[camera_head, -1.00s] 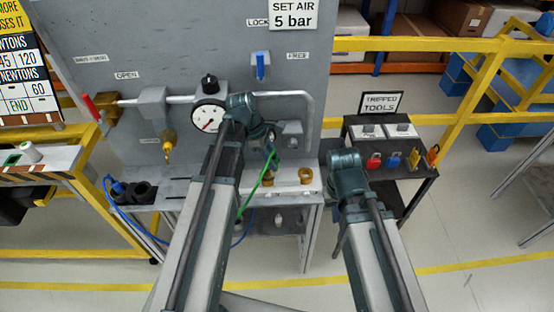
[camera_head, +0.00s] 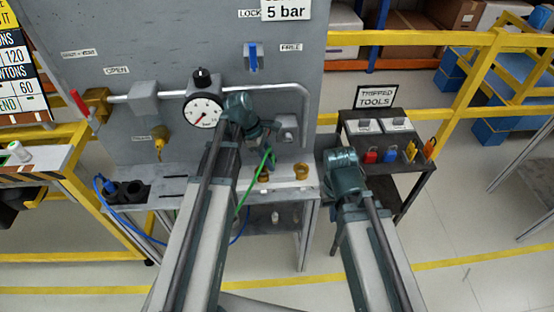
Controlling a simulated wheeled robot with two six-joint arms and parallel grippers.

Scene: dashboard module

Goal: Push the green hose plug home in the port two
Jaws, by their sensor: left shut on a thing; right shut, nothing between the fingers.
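The green hose (camera_head: 244,196) rises from below the bench to my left gripper (camera_head: 268,146), bending sharply near the top. My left gripper is shut on the green hose plug, which is mostly hidden by the gripper and hose. It is just above the left brass port (camera_head: 264,176) on the bench. I cannot tell whether the plug touches that port. A second brass port (camera_head: 302,172) stands open to the right. No port numbers are readable. My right gripper (camera_head: 342,163) is shut and empty, right of the bench; its fingers are largely hidden by the wrist.
A pressure gauge (camera_head: 203,112) and pipe (camera_head: 290,91) are on the grey panel behind my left wrist. A blue hose (camera_head: 122,218) runs at the bench's left. A dark stand with padlocks (camera_head: 371,157) is beyond my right arm. A yellow rail (camera_head: 420,38) crosses behind.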

